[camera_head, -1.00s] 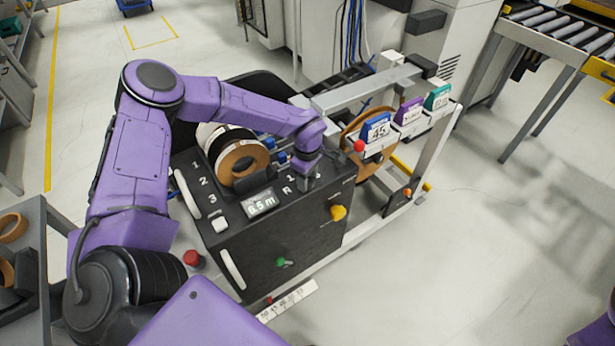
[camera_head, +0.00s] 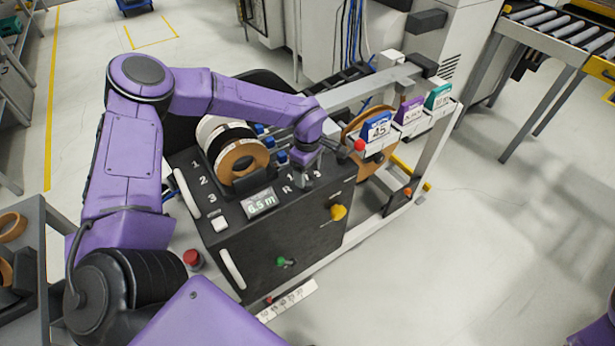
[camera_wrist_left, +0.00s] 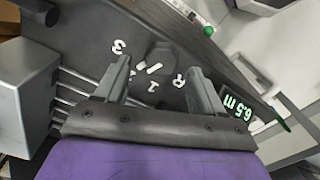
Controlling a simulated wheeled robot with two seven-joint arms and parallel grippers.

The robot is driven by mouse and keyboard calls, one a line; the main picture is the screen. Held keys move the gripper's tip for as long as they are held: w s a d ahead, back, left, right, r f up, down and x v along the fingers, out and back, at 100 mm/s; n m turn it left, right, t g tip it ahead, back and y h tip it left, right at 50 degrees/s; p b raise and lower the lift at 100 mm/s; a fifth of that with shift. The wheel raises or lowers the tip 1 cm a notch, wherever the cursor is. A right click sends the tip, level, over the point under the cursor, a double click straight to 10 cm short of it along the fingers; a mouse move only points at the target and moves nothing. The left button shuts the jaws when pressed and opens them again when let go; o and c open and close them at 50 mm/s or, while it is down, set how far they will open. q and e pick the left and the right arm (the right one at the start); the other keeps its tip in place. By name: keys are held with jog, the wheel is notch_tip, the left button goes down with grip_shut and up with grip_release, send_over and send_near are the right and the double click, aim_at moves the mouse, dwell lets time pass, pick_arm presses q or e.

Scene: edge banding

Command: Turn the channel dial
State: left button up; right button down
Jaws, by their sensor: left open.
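The channel dial (camera_wrist_left: 159,55) shows in the left wrist view as a dark faceted knob on the black panel, with white markings 1, 3 and R around it. My left gripper (camera_wrist_left: 162,88) is open, its two grey fingers apart and pointing towards the dial, with nothing between them. The dial lies just beyond the fingertips, and I see no contact. My right gripper is out of view.
A display (camera_head: 262,204) reads 6.5 m beside the dial area. Tape rolls (camera_head: 240,162) stand behind it. A red ball knob (camera_head: 359,146) is right of my gripper.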

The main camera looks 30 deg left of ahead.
aim_at(307, 180)
pick_arm(q)
notch_tip(307, 180, up, 8)
jog(key=shift+b, duration=0.45)
jog(key=shift+f, duration=0.1)
